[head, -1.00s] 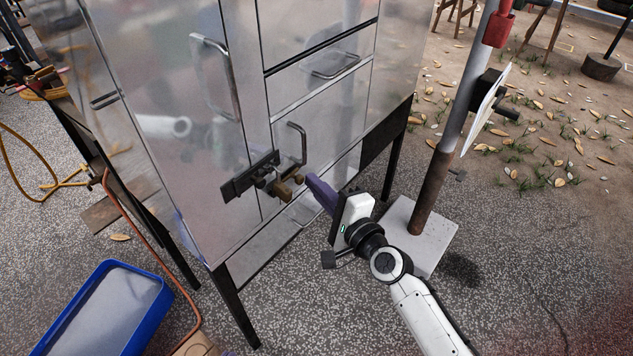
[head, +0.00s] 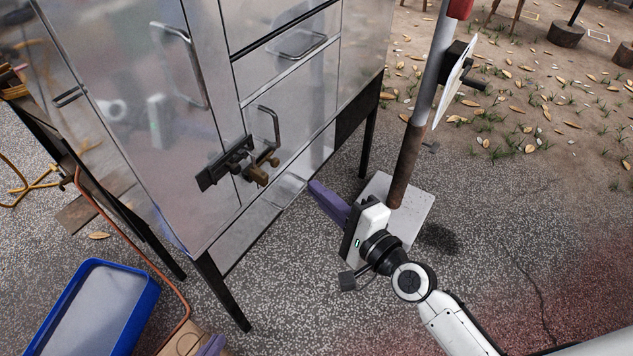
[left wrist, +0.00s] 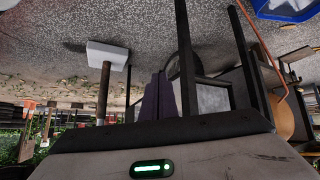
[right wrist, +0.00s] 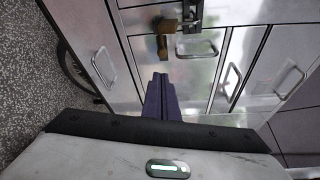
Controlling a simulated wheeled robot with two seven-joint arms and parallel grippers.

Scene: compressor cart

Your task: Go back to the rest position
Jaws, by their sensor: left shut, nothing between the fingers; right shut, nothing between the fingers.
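My right gripper (head: 314,186) is shut and empty, with purple fingers, in front of the metal cabinet (head: 150,150). Its fingertips are apart from the brass padlock (head: 257,170) at the dark hasp latch (head: 222,163). In the right wrist view the shut fingers (right wrist: 161,82) point at the cabinet front, below the padlock (right wrist: 163,45). Only a purple bit of my left gripper (head: 212,346) shows at the bottom edge of the head view. In the left wrist view its fingers (left wrist: 158,90) are together and empty.
A pole (head: 415,130) on a pale square base (head: 412,213) stands right of the cabinet. A blue tray (head: 148,300) and a brown box (head: 180,340) are on the ground at lower left. An orange hose (head: 130,240) runs beside the cabinet. Open ground lies at right.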

